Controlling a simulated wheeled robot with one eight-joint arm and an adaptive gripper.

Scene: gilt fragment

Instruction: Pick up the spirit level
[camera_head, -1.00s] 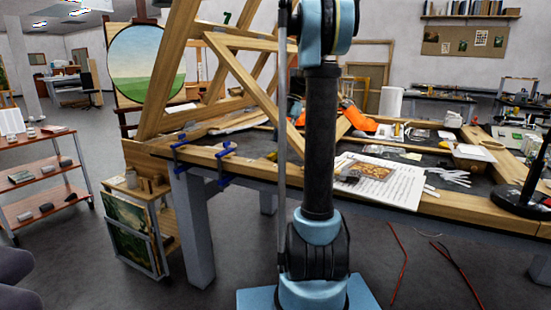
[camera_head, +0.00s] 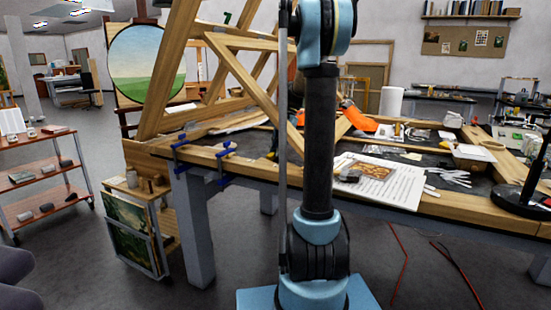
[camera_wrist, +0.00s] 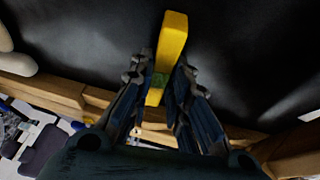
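The spirit level (camera_wrist: 172,45) is a yellow bar with a green part near its lower end in the wrist view. It lies over the dark worktop, its long side running up the picture. My gripper (camera_wrist: 163,70) has one dark finger on each side of the green part. The gaps beside the level are too small and dark to tell whether the fingers touch it. In the head view, a small yellow bit (camera_head: 272,156) shows left of my arm's column, probably the level. My arm hides most of the gripper there.
The wooden-edged workbench (camera_head: 430,200) has a leaning timber frame (camera_head: 235,65) at its left and blue clamps (camera_head: 180,150) on its edge.

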